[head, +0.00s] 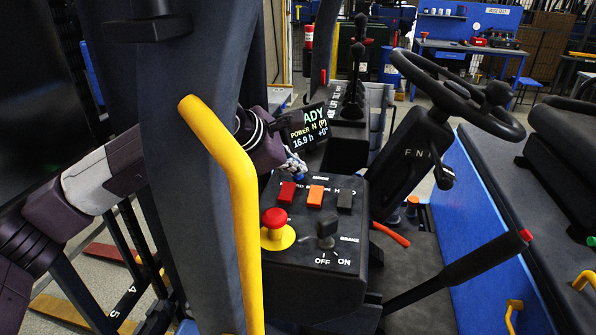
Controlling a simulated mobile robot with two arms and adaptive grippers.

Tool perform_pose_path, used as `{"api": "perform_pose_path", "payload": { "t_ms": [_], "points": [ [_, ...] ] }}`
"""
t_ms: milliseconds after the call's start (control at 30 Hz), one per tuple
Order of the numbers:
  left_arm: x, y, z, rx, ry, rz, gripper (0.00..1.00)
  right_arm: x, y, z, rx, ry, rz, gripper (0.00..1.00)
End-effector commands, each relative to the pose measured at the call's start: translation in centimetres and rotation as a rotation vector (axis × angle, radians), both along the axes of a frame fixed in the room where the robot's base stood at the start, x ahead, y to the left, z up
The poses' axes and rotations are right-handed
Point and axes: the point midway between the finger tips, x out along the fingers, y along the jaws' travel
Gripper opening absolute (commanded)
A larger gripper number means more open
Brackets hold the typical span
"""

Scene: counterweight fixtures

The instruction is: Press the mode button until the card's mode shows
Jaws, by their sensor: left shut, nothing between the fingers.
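My left arm comes in from the left and passes behind the dark pillar. My left gripper (295,164) is shut and empty, with its fingertips just above a small blue button (299,178) at the back of the dark control console (312,275). I cannot tell whether they touch it. A display (315,133) behind the gripper reads "POWER N (P)", "16.9 h" and "+0°". Its top line ends in "ADY", and its left edge is covered by my gripper. No separate mode card is seen. My right gripper is not in view.
The console also holds a red rocker (287,193), an orange rocker (315,196), a dark rocker (345,201), a red emergency knob (275,222) and a key switch (326,232). A yellow grab bar (236,190) crosses in front. A steering wheel (455,90) stands right.

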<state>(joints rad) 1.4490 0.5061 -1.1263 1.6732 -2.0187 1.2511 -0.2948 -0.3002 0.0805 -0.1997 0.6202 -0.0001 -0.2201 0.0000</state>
Motion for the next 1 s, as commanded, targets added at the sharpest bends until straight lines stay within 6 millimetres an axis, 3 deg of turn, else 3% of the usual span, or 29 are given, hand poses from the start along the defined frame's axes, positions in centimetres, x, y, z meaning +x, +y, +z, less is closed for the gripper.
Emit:
{"api": "perform_pose_path", "payload": {
  "t_ms": [233, 667, 1000],
  "points": [
    [0.0, 0.0, 0.0, 0.002, 0.003, 0.001, 0.0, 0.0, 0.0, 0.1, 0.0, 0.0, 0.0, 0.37],
    [0.0, 0.0, 2.4, 0.002, 0.002, 0.0, 0.0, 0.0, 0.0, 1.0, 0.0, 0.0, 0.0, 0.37],
    [0.0, 0.0, 2.5, 0.001, 0.001, 0.0, 0.0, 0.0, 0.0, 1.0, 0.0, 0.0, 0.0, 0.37]
  ]
}}
